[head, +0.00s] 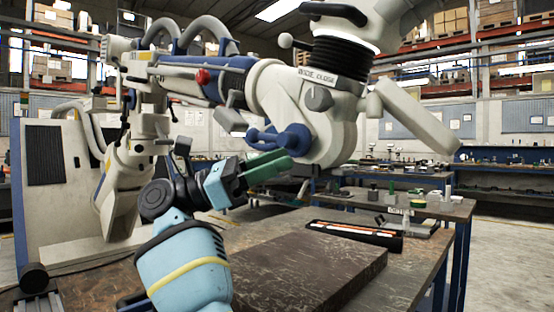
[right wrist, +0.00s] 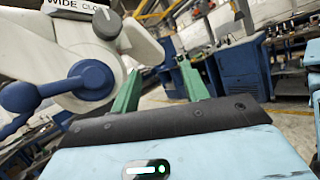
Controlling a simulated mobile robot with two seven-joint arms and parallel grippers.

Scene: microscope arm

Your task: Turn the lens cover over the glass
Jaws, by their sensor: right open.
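The white microscope head (head: 325,128) hangs over the table, with black bellows on top and a label whose visible words include "CLOSE". A blue knobbed handle (head: 288,140) sits on its lower left side. The handle also shows at the left of the right wrist view (right wrist: 92,80). I cannot make out which part is the lens cover, and the glass is not clearly visible. My right gripper (head: 268,166) is just below the blue handle in the head view. Its green fingers (right wrist: 160,90) are apart with nothing between them. I cannot tell whether they touch the head. My left gripper is not in view.
The microscope's jointed arm (head: 185,75) runs in from the left. A dark board (head: 310,268) lies on the worktable below. A black tray (head: 352,235) lies behind it. A second bench (head: 455,208) with small items stands at the right. Open floor lies beyond.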

